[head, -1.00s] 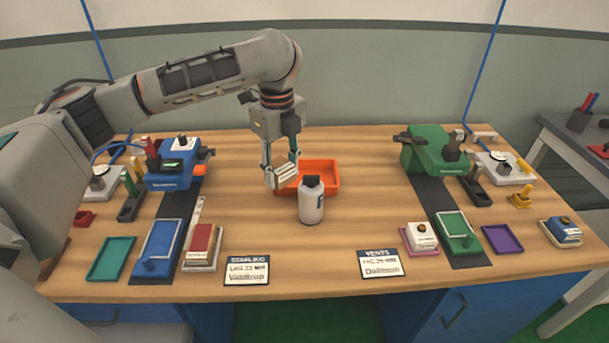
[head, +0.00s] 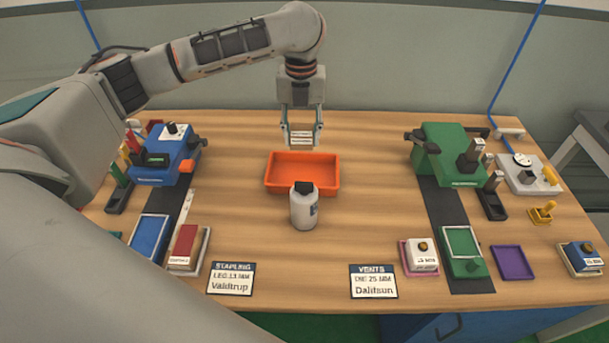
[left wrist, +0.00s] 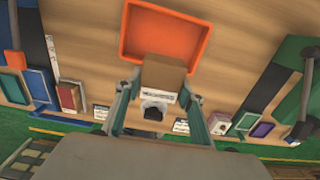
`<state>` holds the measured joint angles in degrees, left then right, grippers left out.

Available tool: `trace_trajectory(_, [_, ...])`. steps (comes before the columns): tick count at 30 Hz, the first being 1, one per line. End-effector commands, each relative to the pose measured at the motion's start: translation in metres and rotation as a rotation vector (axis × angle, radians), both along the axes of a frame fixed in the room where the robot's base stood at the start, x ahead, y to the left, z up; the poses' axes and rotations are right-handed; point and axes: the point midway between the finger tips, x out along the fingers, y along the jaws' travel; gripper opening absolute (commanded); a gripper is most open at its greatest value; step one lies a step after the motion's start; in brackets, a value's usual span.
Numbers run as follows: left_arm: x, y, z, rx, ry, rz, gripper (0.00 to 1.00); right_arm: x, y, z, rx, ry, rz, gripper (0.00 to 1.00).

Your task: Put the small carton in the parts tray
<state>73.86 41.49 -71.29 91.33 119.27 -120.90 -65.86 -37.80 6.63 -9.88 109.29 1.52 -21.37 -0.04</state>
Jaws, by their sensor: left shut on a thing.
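My left gripper (head: 301,141) is shut on the small carton (head: 301,134) and holds it in the air. In the head view the carton shows just above the far rim of the orange parts tray (head: 302,187). In the left wrist view the carton (left wrist: 163,73) is a brown box with a white printed label, between the two fingers. There it overlaps the edge of the tray (left wrist: 135,38). The tray looks empty in the head view. I cannot tell exactly how high the carton is above it. My right gripper is not in view.
A white bottle with a black cap (head: 304,209) stands just in front of the tray. A blue machine (head: 160,165) is at the left and a green machine (head: 442,155) at the right. Two label cards (head: 232,279) lie near the front edge. Table on both sides of the tray is bare.

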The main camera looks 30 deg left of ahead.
Motion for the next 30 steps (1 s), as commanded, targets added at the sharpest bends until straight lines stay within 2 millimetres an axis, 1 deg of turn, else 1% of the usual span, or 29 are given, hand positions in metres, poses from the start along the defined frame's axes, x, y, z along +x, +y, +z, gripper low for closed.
trace_trajectory(1, [-0.001, 0.000, -0.015, 0.000, 0.005, 0.001, 0.14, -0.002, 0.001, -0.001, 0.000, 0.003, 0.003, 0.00])
trace_trajectory(9, [-0.001, 0.000, -0.080, -0.001, 0.004, 0.003, 0.14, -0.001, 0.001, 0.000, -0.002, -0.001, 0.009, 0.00])
trace_trajectory(12, [-0.001, -0.001, -0.100, -0.001, 0.003, 0.002, 0.14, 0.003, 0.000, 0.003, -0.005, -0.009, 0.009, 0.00])
trace_trajectory(16, [0.000, 0.000, -0.115, -0.001, 0.000, 0.002, 0.14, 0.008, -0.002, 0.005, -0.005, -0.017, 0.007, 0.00])
trace_trajectory(23, [0.000, 0.000, -0.130, 0.000, 0.000, 0.002, 0.14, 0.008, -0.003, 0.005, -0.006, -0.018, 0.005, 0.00])
trace_trajectory(27, [-0.001, 0.000, -0.150, 0.000, 0.002, 0.002, 0.14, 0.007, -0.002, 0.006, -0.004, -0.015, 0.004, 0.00])
trace_trajectory(30, [0.000, -0.001, -0.162, 0.000, 0.001, 0.001, 0.14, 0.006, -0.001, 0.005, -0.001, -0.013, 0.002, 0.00])
